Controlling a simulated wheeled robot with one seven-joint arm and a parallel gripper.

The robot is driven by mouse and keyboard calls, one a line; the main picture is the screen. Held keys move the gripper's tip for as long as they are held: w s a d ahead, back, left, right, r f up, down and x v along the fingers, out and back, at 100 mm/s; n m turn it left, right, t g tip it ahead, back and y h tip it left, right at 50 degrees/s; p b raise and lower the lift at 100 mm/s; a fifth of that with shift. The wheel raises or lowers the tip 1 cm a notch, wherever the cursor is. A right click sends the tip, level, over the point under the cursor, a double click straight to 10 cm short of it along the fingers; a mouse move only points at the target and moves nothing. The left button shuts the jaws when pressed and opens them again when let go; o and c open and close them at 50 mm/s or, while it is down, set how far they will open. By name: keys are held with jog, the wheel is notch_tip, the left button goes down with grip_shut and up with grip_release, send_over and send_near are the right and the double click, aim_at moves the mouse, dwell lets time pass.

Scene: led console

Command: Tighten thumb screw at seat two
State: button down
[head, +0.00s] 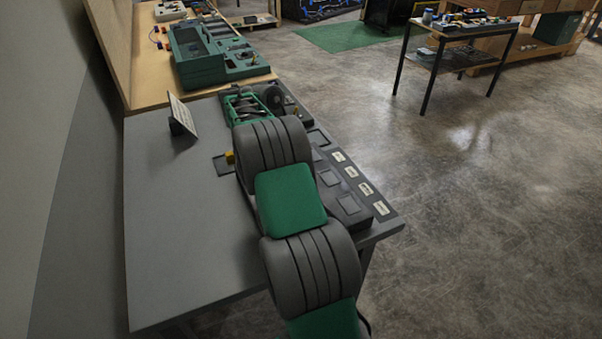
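A dark console (374,222) lies along the right side of the grey table, with several square recesses and a row of pale labels (365,188). The label text is too small to read, so I cannot tell which seat is seat two. No thumb screw can be made out. My green and dark grey arm (291,195) reaches from the bottom over the console and covers its left part. My gripper's fingers are not visible. A small yellow piece (230,157) shows beside the arm on a dark flat plate (222,167).
The grey tabletop (180,230) is clear on the left. A small tilted sign (182,115) stands near its back. Behind is a wooden bench with a green case (198,60). A wall runs along the left. Open floor (470,200) lies right, with a loaded side table (468,35).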

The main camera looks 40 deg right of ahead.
jog(key=shift+w+r, duration=0.1)
jog(key=shift+r, duration=0.15)
jog(key=c, duration=1.5)
grip_release()
jog(key=o, duration=0.3)
jog(key=shift+f, duration=0.2)
jog(key=p+v, duration=0.6)
jog(key=v, duration=0.1)
jog(key=shift+r+p, duration=0.35)
jog(key=shift+r, duration=0.05)
